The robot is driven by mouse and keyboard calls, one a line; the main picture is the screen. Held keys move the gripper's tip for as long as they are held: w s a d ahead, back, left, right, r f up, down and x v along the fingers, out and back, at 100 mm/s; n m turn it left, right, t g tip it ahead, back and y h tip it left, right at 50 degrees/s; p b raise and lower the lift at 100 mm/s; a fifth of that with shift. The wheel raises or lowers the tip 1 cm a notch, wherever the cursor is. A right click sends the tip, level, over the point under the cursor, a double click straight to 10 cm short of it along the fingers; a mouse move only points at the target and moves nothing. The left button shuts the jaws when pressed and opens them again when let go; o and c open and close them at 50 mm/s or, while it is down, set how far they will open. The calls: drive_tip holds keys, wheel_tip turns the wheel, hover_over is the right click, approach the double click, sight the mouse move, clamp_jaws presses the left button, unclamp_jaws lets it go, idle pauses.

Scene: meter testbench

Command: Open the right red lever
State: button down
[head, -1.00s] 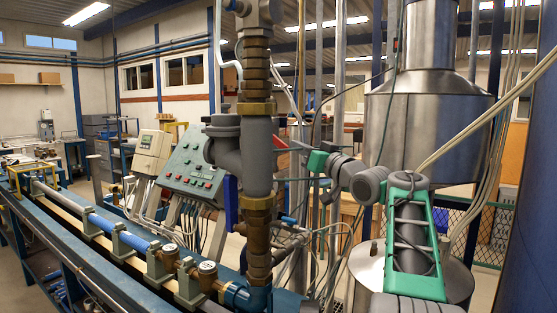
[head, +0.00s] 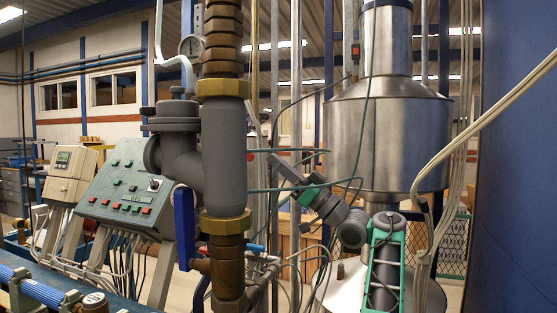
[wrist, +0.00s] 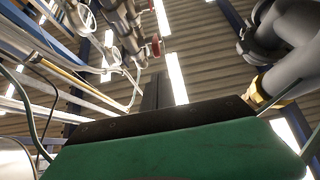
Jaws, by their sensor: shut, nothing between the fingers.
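No red lever shows clearly in the head view now; the thick grey pipe (head: 225,150) and my gripper may hide it. In the wrist view a small red part (wrist: 155,45) sits on pipework above, beyond my fingers; I cannot tell whether it is the right red lever. My gripper (head: 273,160) is right of the grey pipe in the head view, pointing up and left. In the wrist view its dark fingers (wrist: 157,78) are together, with nothing seen between them. It appears apart from the red part.
A blue lever (head: 185,228) hangs on the pipe's left side. A green control panel (head: 127,188) and a meter box (head: 70,175) stand at left. A steel tank (head: 388,130) stands behind my arm. Thin cables and hoses (head: 470,125) run around the arm.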

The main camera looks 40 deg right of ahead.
sight(251, 159)
drive_tip(key=w+a+p, duration=0.1)
drive_tip(key=w, duration=0.1)
drive_tip(key=w+a+p, duration=0.1)
drive_tip(key=w+p, duration=0.1)
drive_tip(key=w+a+p, duration=0.1)
drive_tip(key=w, duration=0.1)
drive_tip(key=shift+w+a+r, duration=0.2)
drive_tip(key=shift+a+r, duration=0.15)
